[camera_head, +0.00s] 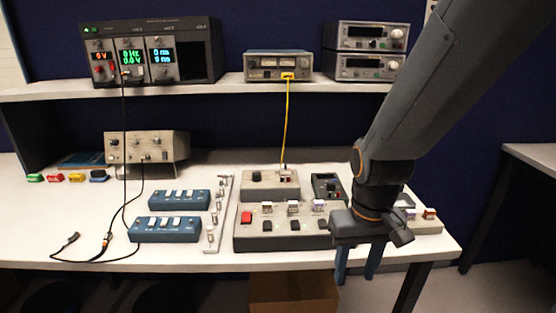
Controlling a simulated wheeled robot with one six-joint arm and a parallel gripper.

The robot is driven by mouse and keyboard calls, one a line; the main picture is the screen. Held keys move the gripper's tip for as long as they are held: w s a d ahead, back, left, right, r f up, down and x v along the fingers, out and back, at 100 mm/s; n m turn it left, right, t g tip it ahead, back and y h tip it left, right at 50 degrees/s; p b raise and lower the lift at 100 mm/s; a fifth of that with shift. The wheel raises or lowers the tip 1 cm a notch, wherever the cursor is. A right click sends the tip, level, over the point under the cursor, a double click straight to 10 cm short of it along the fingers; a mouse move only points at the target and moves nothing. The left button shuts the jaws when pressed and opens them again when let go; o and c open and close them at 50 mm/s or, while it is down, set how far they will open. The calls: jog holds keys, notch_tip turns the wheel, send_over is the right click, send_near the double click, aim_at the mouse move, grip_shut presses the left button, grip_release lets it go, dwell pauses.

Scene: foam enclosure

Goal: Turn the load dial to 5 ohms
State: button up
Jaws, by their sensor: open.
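A grey box (270,190) stands on the bench right of centre, with a dark round knob (256,176) on its top left. This looks like the load dial, but its markings and pointer are too small to read. A yellow cable (287,120) runs down to the box's right side. My gripper (357,276) is open and empty, with its two blue fingers pointing down near the bench's front edge. It is right of and nearer than the knob, apart from it. My wrist covers part of the bench there.
A wide grey panel (284,242) with a red button and switches lies in front of the box. A dark handheld meter (327,187) lies right of it. Blue switch boxes (180,200) sit to the left. Instruments line the shelf (230,89). Black leads lie front left.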

jog(key=w+r+t+p, duration=0.1)
jog(key=w+r+p, duration=0.2)
jog(key=r+p, duration=0.6)
notch_tip(320, 180, up, 5)
jog(key=n+g+p, duration=0.1)
jog(key=n+p, duration=0.1)
jog(key=n, duration=0.6)
send_over(257, 172)
jog(key=shift+s, duration=0.25)
jog(key=shift+a+f+n, duration=0.1)
jog(key=shift+f+n, duration=0.2)
jog(key=shift+f, duration=0.15)
jog(key=shift+f+p, duration=1.45)
jog(key=shift+f, duration=1.9)
jog(key=shift+w, duration=0.1)
grip_shut()
